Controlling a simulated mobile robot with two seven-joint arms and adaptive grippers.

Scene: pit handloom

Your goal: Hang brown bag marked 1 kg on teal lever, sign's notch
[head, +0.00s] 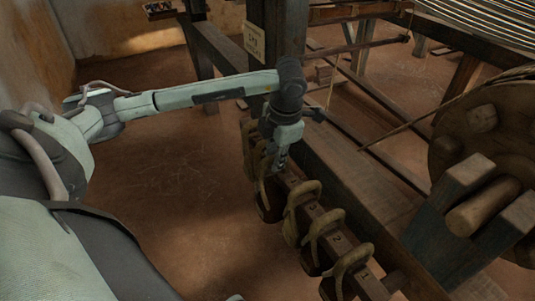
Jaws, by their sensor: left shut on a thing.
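Brown bags with loop handles hang in a row along a dark wooden rail (313,207). My left gripper (277,167) points down at the far part of the row and is shut on a brown bag (267,206), near its loop. The gripper hides part of this bag, and I cannot read a weight mark on it. A pale sign (254,41) is fixed to the dark upright post beyond the gripper; its writing is too small to read. I cannot make out a teal lever or the sign's notch. My right gripper is not in view.
Other bags (299,212) hang close by on the near side, and small figures mark the rail. A large wooden roller end (487,135) stands at the right. Loom beams (352,178) run behind the rail. The earthen floor (165,190) at left is clear.

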